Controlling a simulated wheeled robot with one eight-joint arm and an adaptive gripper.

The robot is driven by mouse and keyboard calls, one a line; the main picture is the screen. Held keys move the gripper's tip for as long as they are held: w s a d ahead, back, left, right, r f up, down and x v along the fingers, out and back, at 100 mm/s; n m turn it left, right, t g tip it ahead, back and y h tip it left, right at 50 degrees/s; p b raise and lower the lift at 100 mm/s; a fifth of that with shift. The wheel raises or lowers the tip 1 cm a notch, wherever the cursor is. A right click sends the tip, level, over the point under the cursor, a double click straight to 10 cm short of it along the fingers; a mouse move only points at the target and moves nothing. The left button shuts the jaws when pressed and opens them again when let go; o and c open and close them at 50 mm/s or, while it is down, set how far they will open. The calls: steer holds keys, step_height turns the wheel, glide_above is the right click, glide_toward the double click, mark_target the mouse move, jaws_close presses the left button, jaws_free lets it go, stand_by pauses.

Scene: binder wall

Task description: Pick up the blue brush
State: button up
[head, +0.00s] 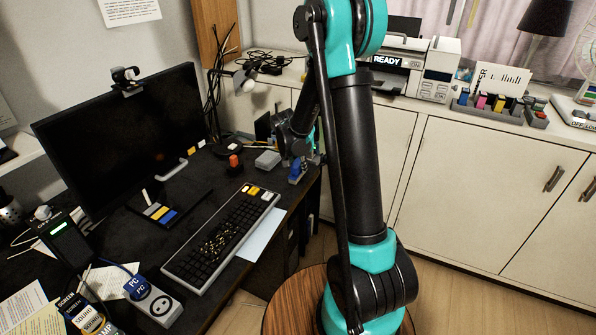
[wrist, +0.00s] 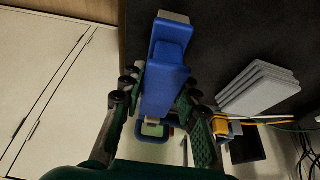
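The blue brush (wrist: 165,65) shows large in the wrist view, between the two fingers of my gripper (wrist: 160,88). It is a blocky blue piece with a grey end at the top of that view. The fingers lie close along both its sides; I cannot tell whether both press on it. In the head view the brush (head: 295,175) is a small blue shape at the desk's right edge, just below my gripper (head: 297,153), which is partly hidden by my own arm.
A grey box (head: 267,160) and a red-topped item (head: 234,161) stand left of the brush. The keyboard (head: 222,238) lies nearer on the dark desk. In the wrist view, a stack of grey slabs (wrist: 258,88) and cables (wrist: 275,121) are to the right. White cabinets (head: 490,190) stand behind.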

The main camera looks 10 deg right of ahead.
mark_target(298, 162)
jaws_close()
step_height(298, 162, up, 20)
stand_by(0.6)
